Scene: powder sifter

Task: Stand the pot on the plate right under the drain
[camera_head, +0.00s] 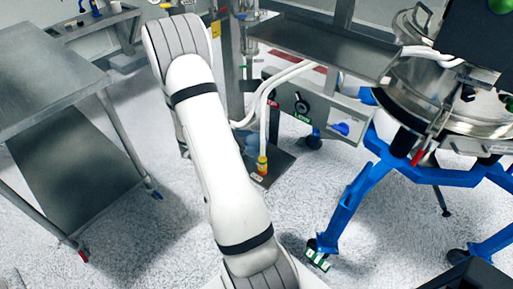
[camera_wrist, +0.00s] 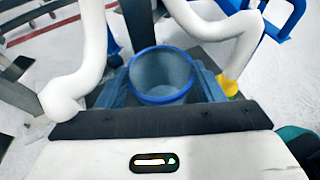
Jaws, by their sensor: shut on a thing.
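The pot (camera_wrist: 162,98) is a grey-blue open vessel with a bright blue rim, empty inside, in the middle of the wrist view. My gripper (camera_wrist: 162,80) is shut on it, with a finger on each side. A dark flat plate (camera_head: 284,163) lies on the floor near the middle of the head view. I cannot tell which outlet is the drain. My gripper is not clearly visible in the head view.
Another white hose (camera_wrist: 92,45) curves close by the pot's left. A blue-legged steel sifter (camera_head: 440,105) stands at the right, a steel table (camera_head: 50,70) at the left. A shelf (camera_head: 320,45) overhangs the plate area. Floor is open at lower left.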

